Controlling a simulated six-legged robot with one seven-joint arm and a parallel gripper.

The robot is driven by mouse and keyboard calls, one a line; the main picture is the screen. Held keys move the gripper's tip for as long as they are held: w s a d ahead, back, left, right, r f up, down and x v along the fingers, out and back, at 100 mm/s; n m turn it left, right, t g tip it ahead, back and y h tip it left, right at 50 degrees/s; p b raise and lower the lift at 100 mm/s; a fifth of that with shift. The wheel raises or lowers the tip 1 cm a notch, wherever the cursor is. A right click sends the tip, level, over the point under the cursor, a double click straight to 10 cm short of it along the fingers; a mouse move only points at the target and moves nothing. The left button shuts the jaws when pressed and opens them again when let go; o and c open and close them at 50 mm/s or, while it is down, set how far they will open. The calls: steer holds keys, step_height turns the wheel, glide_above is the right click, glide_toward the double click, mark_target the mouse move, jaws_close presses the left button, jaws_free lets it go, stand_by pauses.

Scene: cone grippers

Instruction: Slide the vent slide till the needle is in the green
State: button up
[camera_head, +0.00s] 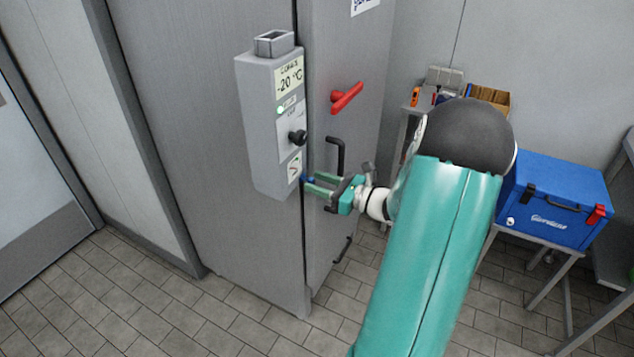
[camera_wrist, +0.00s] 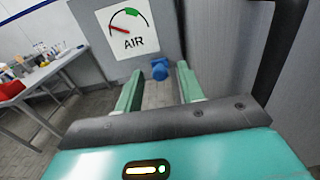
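The vent slide shows as a small blue knob (camera_wrist: 160,69) below the AIR gauge (camera_wrist: 127,28) in the wrist view. The gauge is a white plate with a red needle pointing to the left, outside the green band at the top. In the head view, the blue knob (camera_head: 308,180) sits at the lower edge of the grey control box (camera_head: 262,130). My gripper (camera_head: 315,183) is at the knob from the right. In the wrist view, my gripper (camera_wrist: 160,78) is open, its green fingers on either side of the knob with gaps visible. Whether the fingertips reach past it is unclear.
The box also bears a black knob (camera_head: 297,137) and a -20 °C label. A red handle (camera_head: 346,97) and a black handle (camera_head: 337,153) stick out from the cabinet nearby. A blue cooler (camera_head: 553,200) stands on a table at right. The tiled floor in front is clear.

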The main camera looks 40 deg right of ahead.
mark_target(293, 186)
steer(key=shift+w+a, duration=0.2)
steer(key=shift+w, duration=0.25)
jaws_close()
steer(key=shift+s+a, duration=0.25)
steer(key=shift+a, duration=0.4)
steer(key=shift+s+a, duration=0.2)
steer(key=shift+a, duration=0.4)
steer(key=shift+s+a, duration=0.25)
steer(key=shift+a, duration=0.4)
jaws_free()
steer(key=shift+s, duration=0.15)
steer(key=v, duration=1.3)
steer(key=shift+s, duration=0.3)
